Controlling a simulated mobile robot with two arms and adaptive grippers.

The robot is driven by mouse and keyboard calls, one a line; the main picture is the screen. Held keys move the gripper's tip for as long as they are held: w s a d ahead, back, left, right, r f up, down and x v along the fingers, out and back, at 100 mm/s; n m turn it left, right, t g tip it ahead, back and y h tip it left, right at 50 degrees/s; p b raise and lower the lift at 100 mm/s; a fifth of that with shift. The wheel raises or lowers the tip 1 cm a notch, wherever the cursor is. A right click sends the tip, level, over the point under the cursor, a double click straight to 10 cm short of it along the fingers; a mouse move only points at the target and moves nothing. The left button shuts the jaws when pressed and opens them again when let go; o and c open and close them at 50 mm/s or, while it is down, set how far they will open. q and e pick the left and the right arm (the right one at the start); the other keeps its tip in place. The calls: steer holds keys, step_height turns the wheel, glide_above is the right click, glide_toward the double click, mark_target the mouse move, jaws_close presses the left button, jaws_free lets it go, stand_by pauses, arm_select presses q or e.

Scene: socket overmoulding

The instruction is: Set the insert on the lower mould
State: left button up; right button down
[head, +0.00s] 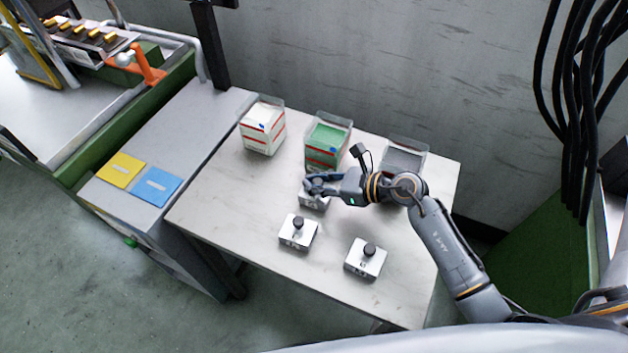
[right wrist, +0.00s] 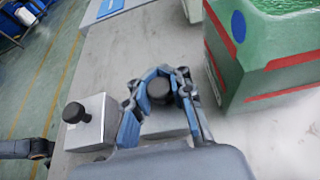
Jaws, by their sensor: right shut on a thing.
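Three pale metal blocks with black knobs, which look like the inserts, are on the light table. One block (head: 298,232) stands at the middle and another (head: 365,259) is nearer the front. My right gripper (head: 312,186) is shut on the knob (right wrist: 159,91) of the third block (right wrist: 166,122), beside the green box; in the head view the gripper partly covers this block (head: 316,203). I cannot tell whether the block is lifted. No part is clearly recognisable as the lower mould.
White (head: 262,130), green (head: 322,150) and grey-filled (head: 404,158) boxes stand along the table's back. A grey bench (head: 185,130) on the left carries yellow (head: 119,170) and blue (head: 151,186) plates. A machine with an orange part (head: 149,70) is far left. The table's left front is clear.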

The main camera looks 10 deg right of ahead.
steer(key=c, duration=1.2)
jaws_free()
steer(key=shift+o, duration=0.2)
